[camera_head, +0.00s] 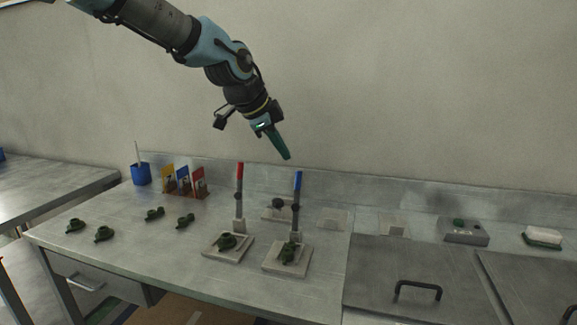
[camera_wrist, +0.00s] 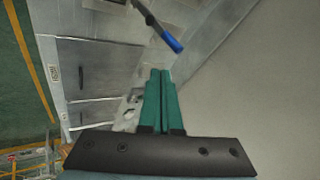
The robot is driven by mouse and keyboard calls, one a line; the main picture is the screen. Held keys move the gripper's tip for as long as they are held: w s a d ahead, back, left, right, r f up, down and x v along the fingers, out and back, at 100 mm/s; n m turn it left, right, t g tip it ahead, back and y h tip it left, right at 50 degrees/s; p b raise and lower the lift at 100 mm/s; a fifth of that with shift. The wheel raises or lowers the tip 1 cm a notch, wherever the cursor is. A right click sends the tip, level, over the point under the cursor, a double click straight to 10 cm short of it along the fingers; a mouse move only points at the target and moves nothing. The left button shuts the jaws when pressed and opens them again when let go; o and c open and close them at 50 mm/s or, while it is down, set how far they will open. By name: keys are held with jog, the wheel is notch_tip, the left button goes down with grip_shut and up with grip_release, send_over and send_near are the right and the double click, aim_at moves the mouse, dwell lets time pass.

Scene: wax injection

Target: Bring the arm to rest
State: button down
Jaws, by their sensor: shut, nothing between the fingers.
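My arm reaches in from the top left in the head view. My gripper (camera_head: 287,157) hangs in the air above the bench, tilted down to the right. Its green fingers are together with nothing between them. In the wrist view my gripper (camera_wrist: 160,72) also shows its two green fingers side by side, closed and empty. The blue-topped upright tool (camera_head: 298,183) stands on the bench below the fingers; its blue end (camera_wrist: 172,42) shows beyond the fingertips in the wrist view. My gripper appears apart from everything.
A red-topped upright tool (camera_head: 239,172) stands to the left. Two pale plates (camera_head: 214,252) (camera_head: 273,268) carry dark green parts. Several green parts (camera_head: 104,234) lie on the left. A blue cup (camera_head: 140,174) and colored cards (camera_head: 183,182) stand behind. Handled metal lids (camera_head: 385,265) are at right.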

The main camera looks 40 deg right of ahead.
jog(key=w+a+f+n+t+y, duration=0.1)
jog(key=w+a+f+n, duration=0.2)
jog(key=a, duration=0.4)
jog(key=w+a+f+n+y, duration=0.2)
jog(key=w+a+f+n, duration=0.15)
jog(key=a, duration=0.45)
jog(key=w+a+f+n+t+y, duration=0.1)
jog(key=w+a+f+n, duration=0.2)
jog(key=a, duration=0.4)
jog(key=s+a+f+n+y, duration=0.1)
jog(key=a+n, duration=0.6)
jog(key=a, duration=0.7)
jog(key=s+a+f+n+g+y, duration=0.1)
jog(key=s+a+f+n, duration=0.3)
jog(key=a, duration=0.9)
jog(key=s+n, duration=0.2)
jog(key=n, duration=0.2)
jog(key=shift+a+f+y, duration=0.25)
jog(key=shift+a+y, duration=0.1)
jog(key=shift+y, duration=0.05)
jog(key=shift+s, duration=0.1)
